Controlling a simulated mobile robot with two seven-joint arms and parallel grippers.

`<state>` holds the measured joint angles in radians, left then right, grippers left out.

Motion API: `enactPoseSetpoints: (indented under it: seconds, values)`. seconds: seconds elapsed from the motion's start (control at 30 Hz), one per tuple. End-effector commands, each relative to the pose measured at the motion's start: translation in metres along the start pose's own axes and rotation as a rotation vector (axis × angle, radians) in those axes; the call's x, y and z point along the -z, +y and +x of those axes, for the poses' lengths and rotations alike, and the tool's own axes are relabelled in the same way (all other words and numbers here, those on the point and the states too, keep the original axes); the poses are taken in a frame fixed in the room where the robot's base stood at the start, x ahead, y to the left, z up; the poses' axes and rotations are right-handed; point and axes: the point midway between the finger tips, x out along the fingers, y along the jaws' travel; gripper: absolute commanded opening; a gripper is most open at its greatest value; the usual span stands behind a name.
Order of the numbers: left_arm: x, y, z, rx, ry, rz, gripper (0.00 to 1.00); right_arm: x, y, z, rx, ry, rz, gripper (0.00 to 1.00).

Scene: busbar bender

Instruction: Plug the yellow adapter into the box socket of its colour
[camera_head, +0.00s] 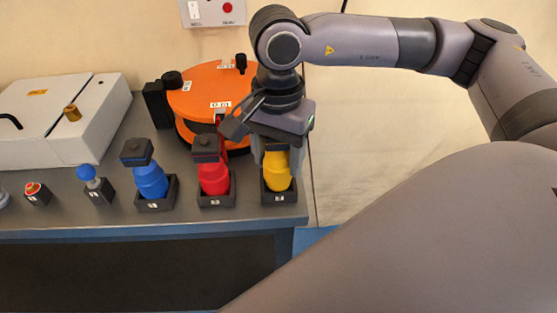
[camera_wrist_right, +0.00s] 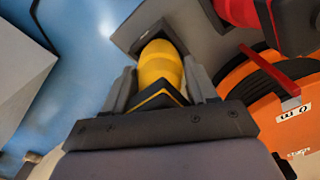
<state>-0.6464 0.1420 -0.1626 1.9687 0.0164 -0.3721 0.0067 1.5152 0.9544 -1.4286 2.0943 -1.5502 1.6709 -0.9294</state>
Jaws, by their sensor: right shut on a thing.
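The yellow adapter (camera_head: 277,172) stands upright in a small dark holder (camera_head: 279,197) at the right end of the bench. My right gripper (camera_head: 276,150) comes down over it from above and is shut on its upper part. In the right wrist view the yellow adapter (camera_wrist_right: 160,66) sits between the two fingers (camera_wrist_right: 160,90), its lower end in the dark holder. The orange round box (camera_head: 205,98) stands behind, partly hidden by my right wrist. A yellow socket is not clearly visible on it. My left gripper is out of view.
A red adapter (camera_head: 213,178) and a blue adapter (camera_head: 150,181) stand in holders to the left. Further left are a blue knob (camera_head: 86,173) and a red button (camera_head: 33,188). A white box (camera_head: 60,130) stands at the back left. The bench edge lies close to the holders.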

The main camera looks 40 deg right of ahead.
Motion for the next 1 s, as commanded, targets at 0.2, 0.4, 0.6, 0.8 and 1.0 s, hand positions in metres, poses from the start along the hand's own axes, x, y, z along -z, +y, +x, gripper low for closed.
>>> enactPoseSetpoints:
  seconds: [0.2,0.4,0.6,0.8,1.0]
  values:
    - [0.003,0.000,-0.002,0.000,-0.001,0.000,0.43,0.000,0.000,-0.008,0.001,0.000,0.000,0.20]
    - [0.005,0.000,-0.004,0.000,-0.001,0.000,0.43,0.000,0.000,-0.014,0.001,0.000,0.000,0.20]
    - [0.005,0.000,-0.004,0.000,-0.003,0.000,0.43,0.000,0.000,-0.017,0.001,0.000,0.000,0.20]
    - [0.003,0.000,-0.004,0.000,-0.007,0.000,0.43,0.000,0.000,-0.017,0.001,0.000,0.000,0.20]
    - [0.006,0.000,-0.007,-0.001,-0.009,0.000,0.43,0.000,0.000,-0.025,0.001,0.000,0.000,0.20]
